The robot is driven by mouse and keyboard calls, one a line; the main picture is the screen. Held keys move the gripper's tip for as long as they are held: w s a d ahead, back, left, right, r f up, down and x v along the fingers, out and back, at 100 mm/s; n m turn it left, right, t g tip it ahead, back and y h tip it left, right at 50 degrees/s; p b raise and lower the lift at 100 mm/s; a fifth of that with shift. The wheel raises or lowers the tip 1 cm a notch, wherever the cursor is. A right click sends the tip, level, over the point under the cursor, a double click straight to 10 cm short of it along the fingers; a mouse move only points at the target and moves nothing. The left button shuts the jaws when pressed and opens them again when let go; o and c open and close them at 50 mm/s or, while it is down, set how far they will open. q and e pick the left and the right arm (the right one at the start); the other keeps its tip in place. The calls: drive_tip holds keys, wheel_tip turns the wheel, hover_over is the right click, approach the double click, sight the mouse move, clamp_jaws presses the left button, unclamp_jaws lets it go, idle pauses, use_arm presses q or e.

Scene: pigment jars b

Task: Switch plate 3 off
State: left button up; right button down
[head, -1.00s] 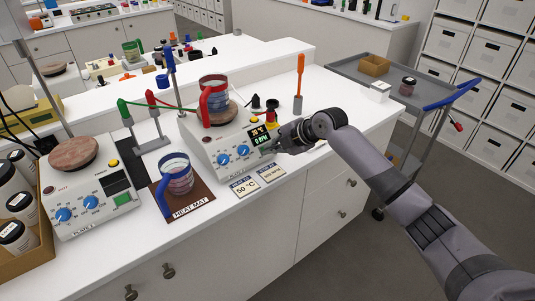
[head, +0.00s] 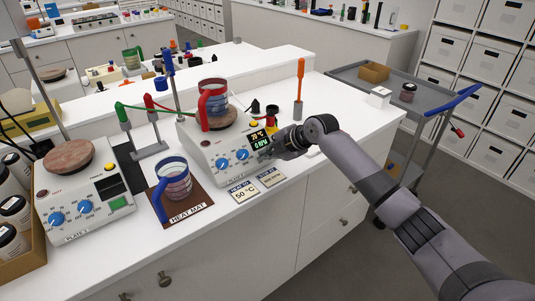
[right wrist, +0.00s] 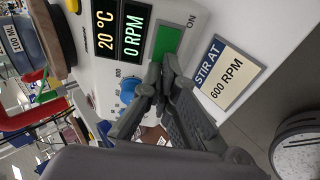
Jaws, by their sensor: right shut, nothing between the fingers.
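A white hotplate stirrer (head: 205,154) stands near the bench's middle. Its plate label is too small to read surely. Its display (head: 260,139) reads 20 °C and 0 RPM, also in the right wrist view (right wrist: 132,32). A green switch (right wrist: 167,42) sits beside the word ON. My right gripper (head: 267,153) is shut and empty at the panel's right end. In the right wrist view its fingertips (right wrist: 170,72) are just by the green switch; contact cannot be told. A red-handled beaker (head: 213,96) stands on the round top. My left gripper is not in view.
A second hotplate (head: 88,205) with an empty top stands at left. A blue-handled beaker (head: 175,180) sits on a brown heat mat (head: 190,212). Cards (head: 242,191) lie in front of the panel. An orange-handled tool (head: 300,85) stands behind my right gripper. A grey cart (head: 430,105) is at right.

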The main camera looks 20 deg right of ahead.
drive_tip(key=shift+w+a+f, duration=0.1)
drive_tip(key=shift+w+f, duration=0.1)
drive_tip(key=shift+f, duration=0.05)
drive_tip(key=p+v, duration=0.3)
drive_tip(key=shift+s+a+r, duration=0.1)
drive_tip(key=shift+a+r, duration=0.1)
drive_tip(key=shift+r, duration=0.1)
drive_tip(key=v, duration=1.2)
drive_tip(key=shift+s+r, duration=0.2)
drive_tip(key=shift+s, duration=0.2)
